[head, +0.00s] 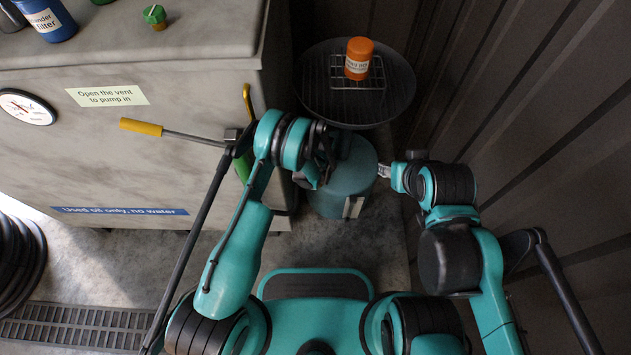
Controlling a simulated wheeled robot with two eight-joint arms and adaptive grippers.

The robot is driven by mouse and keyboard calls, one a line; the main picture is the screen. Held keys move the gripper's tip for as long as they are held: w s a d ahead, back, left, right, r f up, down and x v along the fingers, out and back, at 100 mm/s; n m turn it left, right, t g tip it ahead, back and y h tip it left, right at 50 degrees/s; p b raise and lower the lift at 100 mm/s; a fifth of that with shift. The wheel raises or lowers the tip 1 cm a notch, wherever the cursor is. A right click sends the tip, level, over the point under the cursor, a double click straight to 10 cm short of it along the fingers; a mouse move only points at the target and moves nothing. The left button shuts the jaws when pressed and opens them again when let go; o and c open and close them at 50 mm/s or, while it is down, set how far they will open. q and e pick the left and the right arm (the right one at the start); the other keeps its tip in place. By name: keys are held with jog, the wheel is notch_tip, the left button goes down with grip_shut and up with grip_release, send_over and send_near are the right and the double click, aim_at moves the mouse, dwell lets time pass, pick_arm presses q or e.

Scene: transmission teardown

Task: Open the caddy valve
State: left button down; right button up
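A blue-grey cylindrical drum (352,168) stands on the floor under a wide dark round pan (315,95), and the two look like the caddy. I cannot make out its valve for certain; the arms hide part of the drum. My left gripper (318,168) is dark and close against the drum's upper left side. Its fingers are partly hidden, so I cannot tell whether it is open or touching. My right gripper (386,171) is at the drum's right side, with a small pale metal part at its tip. Its fingers are too small to judge.
An orange canister (358,58) stands on a wire rack in the pan. The large beige tank (180,150) at left has a yellow-gripped lever (142,127), a yellow handle (247,102) and a green cap (154,15). A corrugated wall (540,110) closes the right side.

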pick_arm(q)
jog(key=shift+h, duration=0.5)
jog(key=c, duration=1.5)
grip_release()
